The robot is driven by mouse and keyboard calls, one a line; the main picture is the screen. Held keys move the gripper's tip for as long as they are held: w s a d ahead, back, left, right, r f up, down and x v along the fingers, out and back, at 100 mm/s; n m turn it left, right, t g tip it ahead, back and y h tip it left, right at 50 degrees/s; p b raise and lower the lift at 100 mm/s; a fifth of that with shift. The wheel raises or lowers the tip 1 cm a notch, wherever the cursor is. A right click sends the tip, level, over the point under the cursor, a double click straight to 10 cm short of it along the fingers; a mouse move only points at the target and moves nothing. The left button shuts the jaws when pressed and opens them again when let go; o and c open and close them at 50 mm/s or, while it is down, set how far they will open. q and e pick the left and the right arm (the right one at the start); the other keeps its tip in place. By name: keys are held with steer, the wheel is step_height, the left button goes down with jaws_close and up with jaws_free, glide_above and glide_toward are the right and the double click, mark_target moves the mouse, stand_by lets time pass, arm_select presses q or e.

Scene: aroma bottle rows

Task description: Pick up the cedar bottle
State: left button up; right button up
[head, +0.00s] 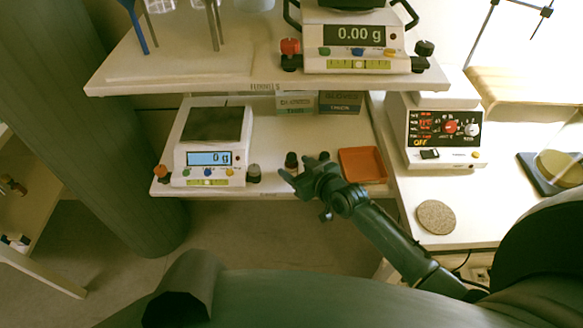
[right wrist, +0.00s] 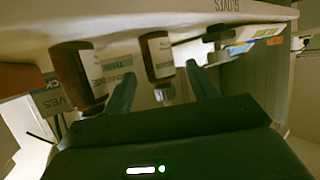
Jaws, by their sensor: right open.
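Two small brown bottles with pale labels show in the right wrist view, where the shelf appears upside down. One bottle (right wrist: 157,50) is framed between the fingers of my right gripper (right wrist: 160,85); the other bottle (right wrist: 75,70) is left of the fingers. I cannot read cedar on either label. In the head view, a dark bottle cap (head: 291,158) and another cap (head: 323,156) show on the lower shelf behind my right gripper (head: 296,168). The gripper is open and empty at the shelf's front edge; no contact is clear. My left gripper is not in view.
A balance (head: 213,150) stands left on the lower shelf (head: 262,150), with an orange tray (head: 362,165) at right. An upper shelf (head: 180,70) with another balance (head: 355,45) overhangs it. A hotplate (head: 440,135) and cork disc (head: 436,217) are on the right bench.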

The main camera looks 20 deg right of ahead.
steer(key=shift+x, duration=0.75)
steer(key=shift+c, duration=0.4)
steer(key=c, duration=1)
